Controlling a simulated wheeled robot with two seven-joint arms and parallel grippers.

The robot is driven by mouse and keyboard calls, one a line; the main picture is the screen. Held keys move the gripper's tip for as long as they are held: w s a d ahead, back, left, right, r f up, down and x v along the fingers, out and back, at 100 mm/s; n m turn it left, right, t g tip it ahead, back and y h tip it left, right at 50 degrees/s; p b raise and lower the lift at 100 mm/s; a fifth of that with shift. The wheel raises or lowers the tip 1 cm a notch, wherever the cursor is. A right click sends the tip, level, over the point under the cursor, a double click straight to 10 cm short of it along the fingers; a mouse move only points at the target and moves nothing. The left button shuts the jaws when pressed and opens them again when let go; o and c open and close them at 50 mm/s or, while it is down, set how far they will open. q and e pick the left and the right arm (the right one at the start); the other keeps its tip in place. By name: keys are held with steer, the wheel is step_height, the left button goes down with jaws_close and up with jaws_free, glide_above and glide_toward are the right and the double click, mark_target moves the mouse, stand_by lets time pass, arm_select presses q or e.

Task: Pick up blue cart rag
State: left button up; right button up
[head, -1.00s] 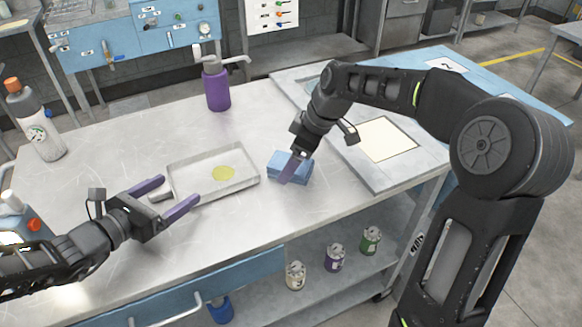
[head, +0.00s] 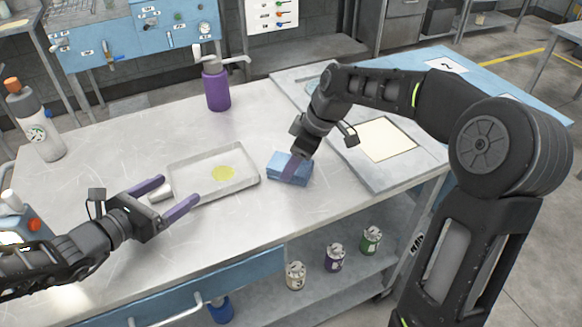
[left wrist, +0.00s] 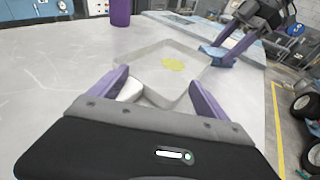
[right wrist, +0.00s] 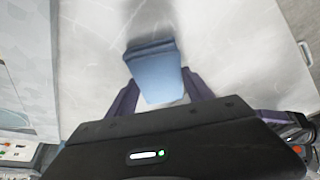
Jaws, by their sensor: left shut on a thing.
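The blue rag (head: 277,172), a folded block, lies on the metal table right of the tray (head: 240,184). My right gripper (head: 289,178) reaches down over it, with a finger in front of the rag. In the right wrist view the rag (right wrist: 160,82) lies between the two open fingers (right wrist: 160,100), with a gap showing at the right finger. The tray holds a yellow puddle (head: 223,173).
A purple pump bottle (head: 216,88) stands behind the tray. A grey bottle with an orange cap (head: 38,125) is at the far left. A panel with a cream sheet (head: 380,139) lies right of the rag.

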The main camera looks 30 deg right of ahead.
steer(key=shift+f, duration=0.15)
steer(key=c, duration=0.9)
step_height(320, 180, up, 11)
steer(key=shift+f, duration=0.2)
steer(key=o, duration=0.9)
steer(key=c, duration=0.6)
steer(key=w+a+m+h, duration=0.1)
steer(key=w+a+m, duration=0.2)
steer(key=a, duration=0.3)
steer(key=w+a+f+m+t+h, duration=0.1)
steer(key=w+a+m+h, duration=0.1)
steer(key=a+m, duration=0.4)
steer(key=shift+w+a+f, duration=0.2)
steer(key=shift+w+a, duration=0.3)
steer(key=shift+a, duration=0.15)
